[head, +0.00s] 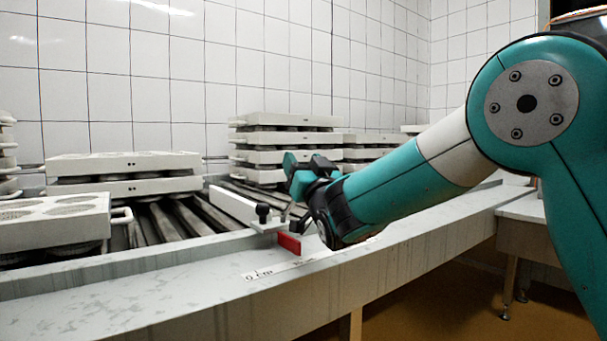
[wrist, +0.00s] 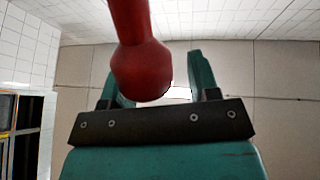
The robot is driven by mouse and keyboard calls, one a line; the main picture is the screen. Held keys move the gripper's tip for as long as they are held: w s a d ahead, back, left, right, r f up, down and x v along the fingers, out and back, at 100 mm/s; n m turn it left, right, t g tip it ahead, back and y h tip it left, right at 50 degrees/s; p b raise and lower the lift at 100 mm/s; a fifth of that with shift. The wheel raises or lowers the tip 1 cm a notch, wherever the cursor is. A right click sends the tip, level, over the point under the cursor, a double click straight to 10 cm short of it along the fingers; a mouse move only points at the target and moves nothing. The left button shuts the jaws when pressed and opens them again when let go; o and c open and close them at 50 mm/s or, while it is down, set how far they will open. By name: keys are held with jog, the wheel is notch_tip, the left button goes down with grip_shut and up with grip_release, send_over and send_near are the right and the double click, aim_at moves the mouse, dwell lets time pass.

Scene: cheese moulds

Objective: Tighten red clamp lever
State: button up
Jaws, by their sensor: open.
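A red lever with a rounded ball end (wrist: 142,65) hangs into the wrist view from the top edge, close to the camera. It overlaps the space between the two teal fingers of my gripper (wrist: 156,80). The fingers are apart, and I see no contact with the lever. In the head view my gripper (head: 306,172) is over the counter's rail, beside a white bar (head: 232,204) with a black knob (head: 263,212). A flat red piece (head: 289,243) stands below it; I cannot tell whether it belongs to the lever. The lever's base is hidden.
A scale strip (head: 262,274) lies on the pale counter (head: 130,298), which is clear at the front. Stacked white moulds (head: 285,139) stand behind my gripper. More moulds (head: 125,188) stand at the left on rollers (head: 165,220).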

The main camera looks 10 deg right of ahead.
notch_tip(320, 180, up, 15)
jog(key=p, duration=0.4)
